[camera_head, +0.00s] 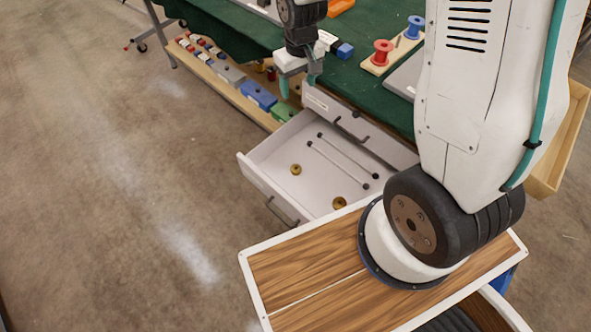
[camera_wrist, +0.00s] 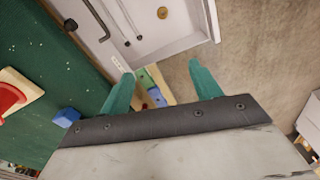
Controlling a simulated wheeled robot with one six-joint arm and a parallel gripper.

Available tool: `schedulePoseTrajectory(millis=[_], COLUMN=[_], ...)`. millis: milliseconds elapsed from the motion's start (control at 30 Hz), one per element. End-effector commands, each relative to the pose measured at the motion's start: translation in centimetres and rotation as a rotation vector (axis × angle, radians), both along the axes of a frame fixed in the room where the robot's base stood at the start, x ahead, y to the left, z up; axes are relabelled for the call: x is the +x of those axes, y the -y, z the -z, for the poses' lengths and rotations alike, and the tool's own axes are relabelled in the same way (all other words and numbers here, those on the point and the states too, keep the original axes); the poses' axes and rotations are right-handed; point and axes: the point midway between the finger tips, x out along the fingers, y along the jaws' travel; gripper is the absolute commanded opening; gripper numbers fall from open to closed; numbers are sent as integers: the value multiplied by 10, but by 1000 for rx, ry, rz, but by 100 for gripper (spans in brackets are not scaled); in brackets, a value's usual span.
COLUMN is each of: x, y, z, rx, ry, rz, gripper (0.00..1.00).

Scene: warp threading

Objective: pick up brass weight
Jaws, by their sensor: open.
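Two small round brass weights lie apart on the floor of an open white drawer (camera_head: 262,184). One brass weight (camera_head: 296,169) is toward the drawer's left front, and the other brass weight (camera_head: 339,203) is near its lower edge. My gripper (camera_head: 298,90) has teal fingers and hangs above the far end of the drawer, apart from both weights. In the wrist view my gripper (camera_wrist: 160,70) is open with nothing held between its fingers. One brass weight shows in the wrist view (camera_wrist: 163,13) at the top, beyond the fingertips.
Two thin rods (camera_head: 340,160) with dark ends lie in the drawer. A second drawer (camera_head: 340,112) behind is slightly open. A green-covered table (camera_head: 370,92) holds red and blue spools. A low wooden shelf (camera_head: 225,88) carries blue, green and grey blocks. Floor at left is clear.

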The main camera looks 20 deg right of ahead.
Motion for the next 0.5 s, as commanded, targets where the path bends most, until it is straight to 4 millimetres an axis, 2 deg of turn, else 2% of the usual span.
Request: schedulePoseTrajectory(millis=[33, 233, 400, 500], x=[6, 20, 14, 6], y=[-2, -9, -14, -15], z=[30, 134, 220, 258], rx=[-1, -3, -4, -3], ry=[-17, -34, -44, -48], rz=[-12, -58, -94, -110], gripper=[63, 63, 63, 63])
